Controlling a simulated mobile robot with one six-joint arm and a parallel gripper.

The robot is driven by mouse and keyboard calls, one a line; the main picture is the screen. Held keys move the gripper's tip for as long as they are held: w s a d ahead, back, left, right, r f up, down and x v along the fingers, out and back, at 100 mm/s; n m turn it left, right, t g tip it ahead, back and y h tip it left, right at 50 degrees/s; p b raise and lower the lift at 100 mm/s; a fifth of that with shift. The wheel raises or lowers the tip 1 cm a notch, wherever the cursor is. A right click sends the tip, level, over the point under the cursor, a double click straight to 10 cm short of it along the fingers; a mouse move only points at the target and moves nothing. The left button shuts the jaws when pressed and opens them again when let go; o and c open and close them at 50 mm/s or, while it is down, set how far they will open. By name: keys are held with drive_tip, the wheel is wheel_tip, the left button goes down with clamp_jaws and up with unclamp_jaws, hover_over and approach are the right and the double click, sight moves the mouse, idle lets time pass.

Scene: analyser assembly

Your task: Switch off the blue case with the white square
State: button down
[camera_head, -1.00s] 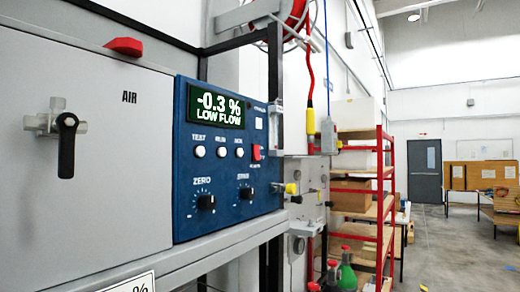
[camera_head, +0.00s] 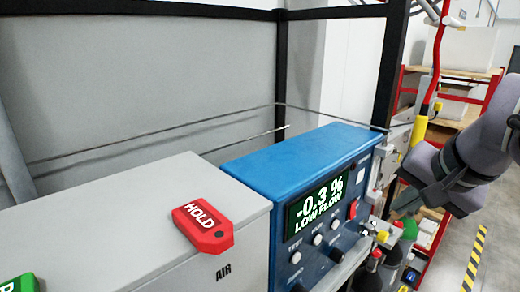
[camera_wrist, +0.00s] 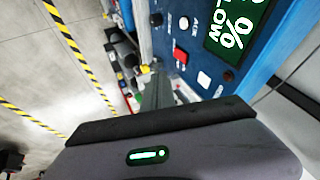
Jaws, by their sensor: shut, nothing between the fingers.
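The blue case (camera_head: 300,158) stands on the shelf beside a grey box, with its front turned to the right. Its lit green display (camera_head: 318,203) reads "-0.3 % LOW FLOW". A red rocker switch (camera_head: 352,209) is on its front; it also shows in the wrist view (camera_wrist: 180,55). A small white square (camera_wrist: 204,79) is on the panel near the switch. My gripper (camera_wrist: 157,75) is shut and empty, in front of the panel and apart from the switch as far as I can see. My arm (camera_head: 465,165) reaches in from the right.
The grey box (camera_head: 130,225) marked AIR carries a red HOLD tag (camera_head: 203,224). A black frame post (camera_head: 390,70) rises behind the case. Red shelving (camera_head: 480,95) and bottles stand at the right. The floor has yellow-black tape (camera_head: 475,255).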

sight(353, 210)
drive_tip(key=shift+s+d+r, duration=0.1)
drive_tip(key=shift+s+r, duration=0.05)
drive_tip(key=shift+s, duration=0.15)
drive_tip(key=w+a+f+b, duration=0.2)
drive_tip(key=w+f+b, duration=0.3)
drive_tip(key=w+f, duration=0.3)
drive_tip(key=shift+w+a+f, duration=0.2)
drive_tip(key=shift+w+f, duration=0.1)
drive_tip(key=shift+w, duration=0.25)
drive_tip(key=shift+f, duration=0.1)
